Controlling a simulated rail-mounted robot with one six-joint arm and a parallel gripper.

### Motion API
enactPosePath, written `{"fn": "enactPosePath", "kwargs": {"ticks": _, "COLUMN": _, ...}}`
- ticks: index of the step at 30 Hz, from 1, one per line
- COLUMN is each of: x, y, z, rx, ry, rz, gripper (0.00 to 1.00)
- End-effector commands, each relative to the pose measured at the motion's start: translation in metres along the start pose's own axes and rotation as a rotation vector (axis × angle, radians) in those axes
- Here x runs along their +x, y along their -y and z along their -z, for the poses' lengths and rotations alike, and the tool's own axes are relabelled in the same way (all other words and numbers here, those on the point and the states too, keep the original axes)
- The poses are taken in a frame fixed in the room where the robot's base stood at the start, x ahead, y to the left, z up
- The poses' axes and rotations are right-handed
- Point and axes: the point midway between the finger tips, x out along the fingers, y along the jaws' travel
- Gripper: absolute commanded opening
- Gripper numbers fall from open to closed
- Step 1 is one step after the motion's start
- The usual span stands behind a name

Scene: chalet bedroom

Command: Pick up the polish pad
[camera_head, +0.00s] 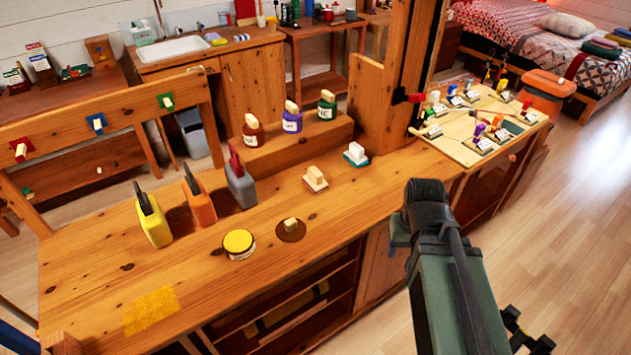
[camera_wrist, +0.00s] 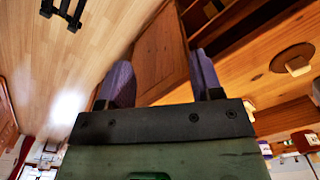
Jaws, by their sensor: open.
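A flat, round, dark brown pad with a pale block-shaped grip (camera_head: 291,229) lies on the wooden workbench (camera_head: 335,215) near its front edge; I take it for the polish pad. It also shows at the right of the wrist view (camera_wrist: 292,57). My gripper (camera_wrist: 161,72) is open, with two purple-blue fingers apart and nothing between them. It is off the bench's front side, to the right of the pad in the head view. The fingers are mostly hidden there behind my arm.
A yellow-lidded tin (camera_head: 239,243) stands left of the pad. Two handled blocks (camera_head: 315,179) (camera_head: 356,154) sit behind it. Yellow (camera_head: 156,227), orange (camera_head: 200,207) and grey (camera_head: 241,187) bottles stand further left.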

Motion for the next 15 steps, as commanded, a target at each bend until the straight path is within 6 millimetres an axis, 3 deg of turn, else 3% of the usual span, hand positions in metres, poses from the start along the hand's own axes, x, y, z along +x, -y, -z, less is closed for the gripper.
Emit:
{"fn": "enactPosePath", "kwargs": {"ticks": 5, "x": -0.001, "y": 0.005, "z": 0.0, "rx": -0.013, "ry": 0.0, "rz": 0.0, "gripper": 0.6}}
{"fn": "enactPosePath", "kwargs": {"ticks": 7, "x": -0.004, "y": 0.025, "z": 0.023, "rx": -0.057, "ry": 0.0, "rz": 0.0, "gripper": 0.6}}
{"fn": "enactPosePath", "kwargs": {"ticks": 8, "x": -0.005, "y": 0.036, "z": 0.045, "rx": -0.079, "ry": -0.001, "rz": 0.001, "gripper": 0.6}}
{"fn": "enactPosePath", "kwargs": {"ticks": 11, "x": -0.008, "y": 0.091, "z": 0.138, "rx": -0.194, "ry": -0.017, "rz": 0.012, "gripper": 0.6}}
{"fn": "enactPosePath", "kwargs": {"ticks": 12, "x": -0.01, "y": 0.118, "z": 0.178, "rx": -0.257, "ry": -0.026, "rz": 0.018, "gripper": 0.6}}
{"fn": "enactPosePath", "kwargs": {"ticks": 15, "x": -0.012, "y": 0.182, "z": 0.268, "rx": -0.42, "ry": -0.057, "rz": 0.031, "gripper": 0.6}}
